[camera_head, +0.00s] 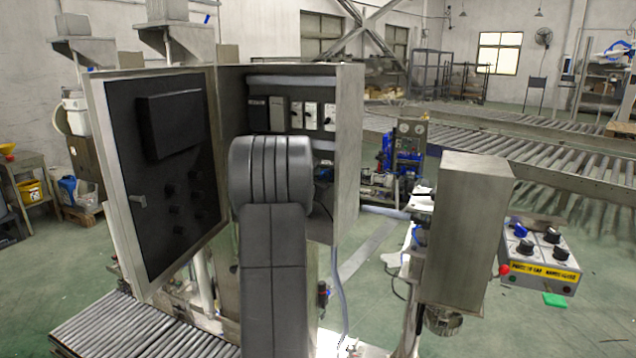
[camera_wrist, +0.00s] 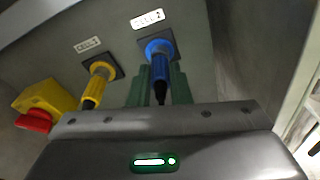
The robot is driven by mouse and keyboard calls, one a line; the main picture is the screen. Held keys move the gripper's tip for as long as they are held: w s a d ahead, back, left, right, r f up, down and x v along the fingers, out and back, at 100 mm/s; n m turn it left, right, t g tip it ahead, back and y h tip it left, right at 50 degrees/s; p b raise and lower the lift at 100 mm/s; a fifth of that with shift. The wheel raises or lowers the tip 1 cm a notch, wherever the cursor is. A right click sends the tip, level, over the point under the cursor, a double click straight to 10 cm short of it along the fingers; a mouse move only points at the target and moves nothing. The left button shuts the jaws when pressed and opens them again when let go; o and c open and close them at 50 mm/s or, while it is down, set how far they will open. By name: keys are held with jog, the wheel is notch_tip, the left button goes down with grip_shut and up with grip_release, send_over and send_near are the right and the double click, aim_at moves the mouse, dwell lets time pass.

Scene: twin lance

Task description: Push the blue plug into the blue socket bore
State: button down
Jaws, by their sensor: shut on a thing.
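In the wrist view, the blue plug (camera_wrist: 160,70) stands between the green fingers of my gripper (camera_wrist: 160,76), which is shut on it. A dark cable end trails from the plug toward my palm. The blue socket (camera_wrist: 157,46) sits on a dark square plate on a grey panel, under a label reading CELL 2. The plug's front end lines up with the socket and overlaps it in the picture. I cannot tell how deep it sits in the bore. My gripper does not show in the head view.
Left of the blue socket, a yellow plug (camera_wrist: 94,88) stands at a yellow socket (camera_wrist: 102,68). A yellow box (camera_wrist: 46,96) with a red part lies farther left. In the head view, an open cabinet (camera_head: 347,150) stands behind my arm, and a control box (camera_head: 540,262) is at right.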

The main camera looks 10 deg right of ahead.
jog(key=shift+w, duration=0.1)
dwell(0.5)
jog(key=c, duration=1.1)
grip_release()
jog(key=shift+o, duration=0.2)
jog(key=b+v, duration=0.4)
jog(key=v, duration=0.9)
jog(key=shift+s+a, duration=0.2)
jog(key=shift+s, duration=0.1)
jog(key=shift+w, duration=0.1)
jog(key=p+x, duration=0.4)
jog(key=x, duration=0.9)
jog(key=shift+w+d, duration=0.2)
jog(key=shift+d, duration=0.05)
